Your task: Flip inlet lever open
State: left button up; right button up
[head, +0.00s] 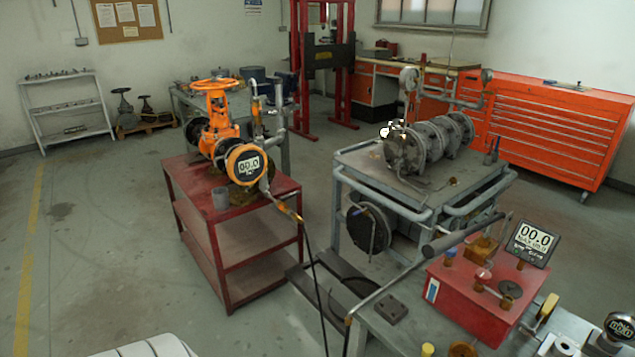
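An orange gate valve (218,125) with an orange handwheel (217,85) stands on a red cart (226,245). A yellow lever-like part (547,308) shows on the bench at the lower right. No label shows which part is the inlet lever, and I cannot tell its position. Neither gripper is in view.
A red pump box (475,298) with a 00.0 display (532,243) stands at the lower right. A grey frame table (360,172) bears a flanged assembly (430,145). A dark hose (312,265) runs down from the valve. The floor left of the cart is clear.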

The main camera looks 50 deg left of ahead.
aim_at(283, 198)
jog(key=j+u, duration=0.2)
jog(key=u, duration=0.25)
jog(key=i+j+u, duration=0.15)
jog(key=u, duration=0.3)
jog(key=i+j+u, duration=0.25)
jog(key=i+j, duration=0.3)
jog(key=i+j+u, duration=0.25)
jog(key=i+j, duration=0.25)
jog(key=i+j+u, duration=0.25)
jog(key=i+j, duration=0.25)
